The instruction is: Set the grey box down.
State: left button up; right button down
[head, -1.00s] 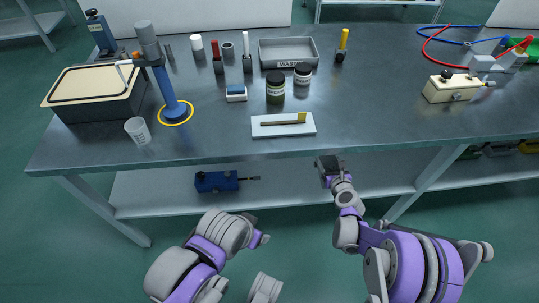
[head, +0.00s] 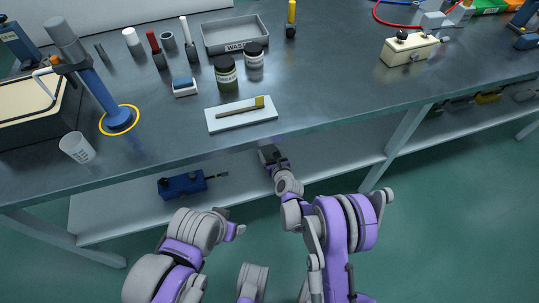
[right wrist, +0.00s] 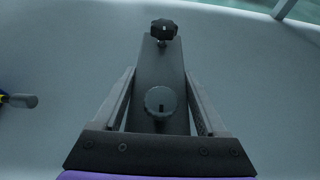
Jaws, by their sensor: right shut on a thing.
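The grey box (right wrist: 152,62) shows in the right wrist view, a long dark-grey body with a black star knob (right wrist: 164,30) at its far end and a round grey knob (right wrist: 160,101) nearer. My right gripper (right wrist: 160,105) has its two fingers along the sides of the box and is shut on it. In the head view my right gripper (head: 270,157) is below the table's front edge, at the lower shelf (head: 330,160). I cannot tell whether the box touches the shelf. My left arm is at lower left in the head view; its gripper cannot be made out.
A blue device (head: 182,185) with a thin rod lies on the shelf left of my right gripper. The table top (head: 330,95) overhangs, with a white board (head: 225,121) near its edge. Table legs (head: 405,145) stand right. The shelf between gripper and right leg looks clear.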

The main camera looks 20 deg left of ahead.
jog(key=shift+f, duration=0.75)
jog(key=shift+f, duration=0.1)
grip_release()
jog(key=shift+r, duration=0.25)
jog(key=p+v, duration=0.1)
jog(key=v, duration=1.1)
jog(key=shift+f+p, duration=0.1)
jog(key=shift+p, duration=0.2)
